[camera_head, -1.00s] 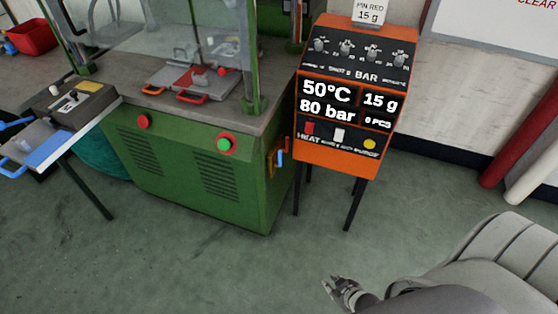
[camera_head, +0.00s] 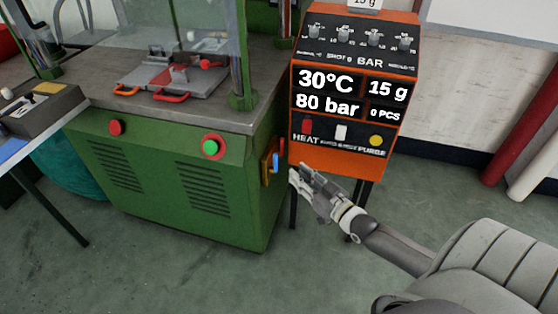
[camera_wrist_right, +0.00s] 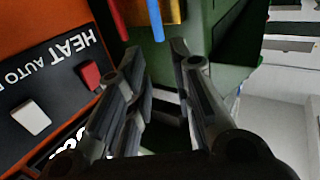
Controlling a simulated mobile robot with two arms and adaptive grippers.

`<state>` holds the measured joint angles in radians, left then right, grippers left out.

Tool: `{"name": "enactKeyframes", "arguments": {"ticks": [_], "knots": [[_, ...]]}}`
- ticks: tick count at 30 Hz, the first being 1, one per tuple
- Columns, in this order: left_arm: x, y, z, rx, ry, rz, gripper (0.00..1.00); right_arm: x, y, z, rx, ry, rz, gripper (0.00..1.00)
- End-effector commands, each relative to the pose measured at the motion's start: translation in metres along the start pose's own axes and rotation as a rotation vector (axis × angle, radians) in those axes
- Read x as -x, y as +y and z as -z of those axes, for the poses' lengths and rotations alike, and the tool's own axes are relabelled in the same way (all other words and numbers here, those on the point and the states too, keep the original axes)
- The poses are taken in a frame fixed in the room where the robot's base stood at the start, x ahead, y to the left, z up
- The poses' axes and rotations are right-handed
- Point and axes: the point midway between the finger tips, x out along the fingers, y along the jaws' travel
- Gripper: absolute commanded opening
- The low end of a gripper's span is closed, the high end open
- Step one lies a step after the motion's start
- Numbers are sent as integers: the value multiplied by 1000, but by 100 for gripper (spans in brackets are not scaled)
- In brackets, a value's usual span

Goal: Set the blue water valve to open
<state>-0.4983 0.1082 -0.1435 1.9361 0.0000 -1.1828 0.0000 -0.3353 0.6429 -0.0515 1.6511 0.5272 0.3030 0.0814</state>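The blue water valve (camera_head: 276,162) is a small blue lever on the right side of the green machine, beside a yellow-orange part; it looks about upright. In the right wrist view the blue lever (camera_wrist_right: 155,20) shows at the top, beyond the fingertips. My right gripper (camera_head: 299,178) is just right of and slightly below the valve, apart from it. In the right wrist view its fingers (camera_wrist_right: 156,62) are spread with nothing between them. My left gripper is not in view.
A red lever (camera_wrist_right: 118,18) sits close beside the blue one. The orange control box (camera_head: 345,160) stands right beside the gripper, its HEAT button (camera_wrist_right: 90,75) close to the fingers. The green machine (camera_head: 150,190) has a green button (camera_head: 210,148). Floor in front is clear.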

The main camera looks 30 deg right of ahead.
Motion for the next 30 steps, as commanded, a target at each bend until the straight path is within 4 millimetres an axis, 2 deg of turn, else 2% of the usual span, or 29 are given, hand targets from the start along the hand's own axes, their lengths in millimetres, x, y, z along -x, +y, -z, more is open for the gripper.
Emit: {"name": "enactKeyframes", "arguments": {"ticks": [15,22,30], "knots": [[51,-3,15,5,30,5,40,-75,0,-1,0,1,-1,22],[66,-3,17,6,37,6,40,-91,0,-1,1,-1,-1,22],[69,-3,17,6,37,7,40,-94,0,-1,1,-2,-1,22]]}}
